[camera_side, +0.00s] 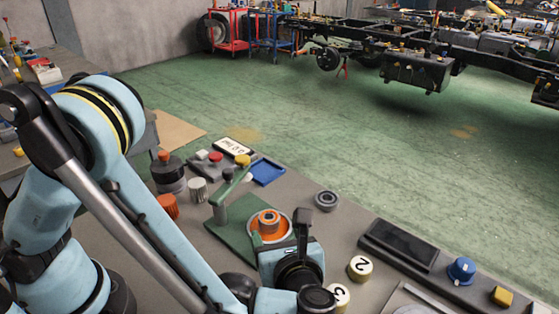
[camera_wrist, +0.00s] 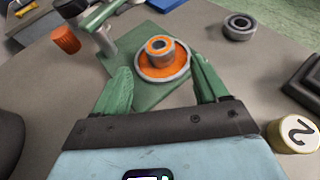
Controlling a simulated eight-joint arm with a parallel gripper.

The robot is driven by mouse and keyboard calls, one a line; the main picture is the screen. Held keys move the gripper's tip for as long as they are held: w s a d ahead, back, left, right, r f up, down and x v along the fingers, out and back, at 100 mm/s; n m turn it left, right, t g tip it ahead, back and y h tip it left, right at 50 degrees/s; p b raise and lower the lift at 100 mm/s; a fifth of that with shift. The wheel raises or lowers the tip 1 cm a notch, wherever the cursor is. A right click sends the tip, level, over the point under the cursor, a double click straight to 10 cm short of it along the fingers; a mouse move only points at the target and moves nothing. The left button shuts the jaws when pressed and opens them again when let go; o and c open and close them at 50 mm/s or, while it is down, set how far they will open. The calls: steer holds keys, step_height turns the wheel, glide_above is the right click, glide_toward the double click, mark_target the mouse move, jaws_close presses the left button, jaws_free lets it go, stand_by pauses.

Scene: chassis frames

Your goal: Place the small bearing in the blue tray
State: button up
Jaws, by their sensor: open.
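A small ring-shaped bearing (camera_wrist: 159,46), grey with orange faces, sits on a wider orange disc with a grey rim (camera_wrist: 143,72) on a green press base; it also shows in the side view (camera_side: 269,218). A grey and black bearing (camera_side: 326,200) lies alone on the table to the right, and also shows in the wrist view (camera_wrist: 239,26). The blue tray (camera_side: 267,172) lies behind the press and looks empty; only its edge shows in the wrist view (camera_wrist: 166,3). My gripper (camera_wrist: 160,63) is open and empty, its green fingers pointing toward the orange stack.
The green press arm (camera_side: 229,187) stands left of the stack. Knobs, an orange cap (camera_side: 168,206) and a dark pot (camera_side: 169,174) are further left. Numbered cylinders (camera_side: 360,268), a black tray (camera_side: 400,245) and a blue knob (camera_side: 461,270) are right. Table is bare around the lone bearing.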

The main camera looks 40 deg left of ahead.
mark_target(273, 214)
steer(key=shift+s+d+r, duration=0.15)
steer(key=shift+s+d, duration=0.05)
steer(key=shift+d, duration=0.1)
steer(key=shift+r, duration=0.15)
steer(key=a+n, duration=0.1)
steer(key=w+a+r+n+g+h, duration=0.1)
steer(key=w+a+r+n+h, duration=0.1)
steer(key=a, duration=0.1)
steer(key=shift+w+g, duration=0.15)
steer(key=shift+g, duration=0.15)
steer(key=s+a+r+n+h, duration=0.1)
steer(key=a+r+n+h, duration=0.1)
steer(key=n, duration=0.4)
steer(key=s+a+r+n+h, duration=0.1)
steer(key=a+r+n+h, duration=0.1)
steer(key=a+n+h, duration=0.2)
steer(key=s+a+r+n+h, duration=0.2)
steer(key=a+n, duration=0.3)
steer(key=n, duration=0.5)
steer(key=shift+a+r+h, duration=0.1)
steer(key=shift+a+h, duration=0.1)
steer(key=shift+h, duration=0.3)
steer(key=shift+o, duration=0.4)
steer(key=shift+s+a+r+n+t, duration=0.1)
steer(key=shift+n+t, duration=0.2)
steer(key=shift+n, duration=0.15)
steer(key=shift+s+a+r+n+t, duration=0.1)
steer(key=shift+n+t, duration=0.2)
steer(key=shift+n, duration=0.15)
steer(key=shift+w, duration=0.1)
